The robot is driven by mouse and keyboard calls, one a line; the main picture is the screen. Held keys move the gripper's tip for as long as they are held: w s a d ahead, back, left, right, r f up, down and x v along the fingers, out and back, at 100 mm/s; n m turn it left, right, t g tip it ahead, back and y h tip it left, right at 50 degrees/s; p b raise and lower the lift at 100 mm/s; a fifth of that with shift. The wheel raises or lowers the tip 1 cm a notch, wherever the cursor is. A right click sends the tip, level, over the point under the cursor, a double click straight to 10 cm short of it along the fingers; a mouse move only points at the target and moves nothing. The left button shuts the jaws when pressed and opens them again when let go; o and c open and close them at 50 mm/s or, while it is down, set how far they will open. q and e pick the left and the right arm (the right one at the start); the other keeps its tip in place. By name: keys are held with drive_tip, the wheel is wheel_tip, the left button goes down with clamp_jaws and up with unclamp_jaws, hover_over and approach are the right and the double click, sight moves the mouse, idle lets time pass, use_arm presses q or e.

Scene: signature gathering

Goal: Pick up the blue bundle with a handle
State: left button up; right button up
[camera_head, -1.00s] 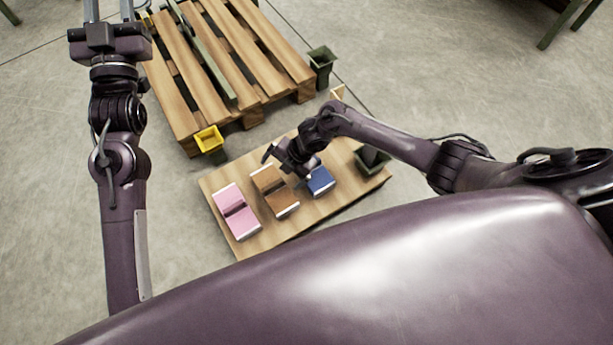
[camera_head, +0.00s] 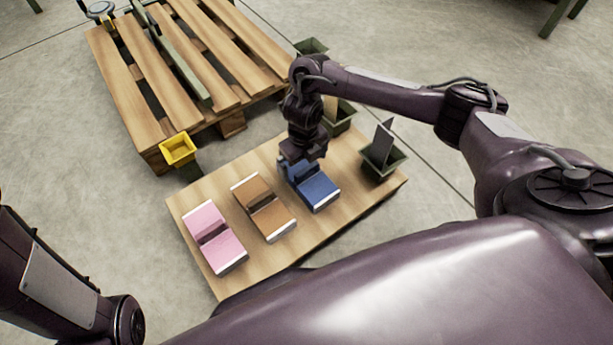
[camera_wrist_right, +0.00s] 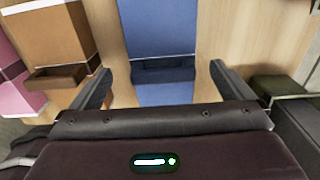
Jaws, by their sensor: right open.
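The blue bundle (camera_head: 318,191) lies on a low wooden board, at the right end of a row of bundles. Its handle shows as a dark blue raised band in the right wrist view (camera_wrist_right: 163,70). My right gripper (camera_head: 300,158) is above the far part of the blue bundle. In the right wrist view my right gripper (camera_wrist_right: 160,85) is open, with one finger on each side of the bundle and nothing held. Whether the fingers touch it cannot be told. My left gripper is out of view; only part of the left arm shows at lower left.
A brown bundle (camera_head: 264,209) and a pink bundle (camera_head: 214,238) lie left of the blue one on the wooden board (camera_head: 325,232). A dark green bin (camera_head: 384,166) stands at the board's right end. A yellow bin (camera_head: 178,150) and a wooden pallet (camera_head: 125,92) are behind.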

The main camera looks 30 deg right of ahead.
sight(307, 168)
drive_tip(key=f+b, duration=0.3)
drive_tip(key=s+f+b, duration=0.1)
drive_tip(key=f, duration=0.1)
drive_tip(key=shift+d+f+b, duration=0.15)
drive_tip(key=shift+d+b, duration=0.05)
drive_tip(key=shift+b, duration=0.2)
drive_tip(key=shift+c, duration=0.3)
drive_tip(key=shift+w, duration=0.1)
drive_tip(key=c, duration=1.1)
drive_tip(key=shift+r, duration=0.2)
drive_tip(key=shift+c, duration=0.2)
